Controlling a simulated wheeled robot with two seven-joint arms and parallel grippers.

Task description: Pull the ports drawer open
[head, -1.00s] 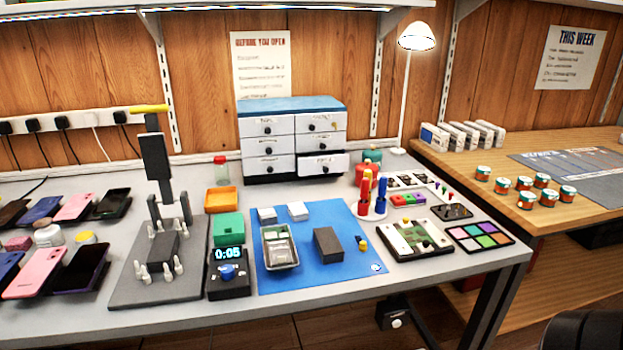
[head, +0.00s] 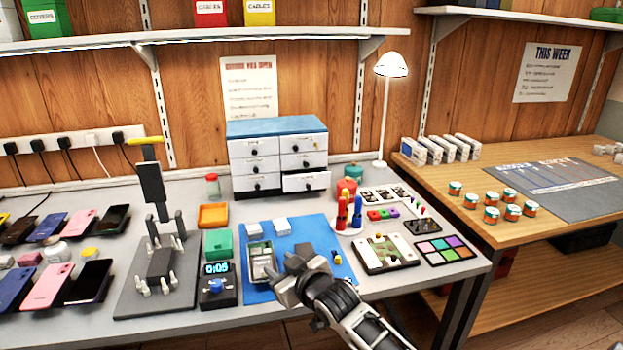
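The white drawer cabinet (head: 278,158) with a blue top stands at the back of the grey bench, with two columns of small drawers and dark knobs. Its bottom right drawer (head: 300,183) sticks out a little beyond the others. The drawer labels are too small to read, so I cannot tell which says ports. My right gripper (head: 287,284) is low over the front of the blue mat, well in front of the cabinet and apart from it. Its fingers are seen from behind, so its opening is unclear. My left gripper is not in view.
Bare bench lies just before the drawers.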

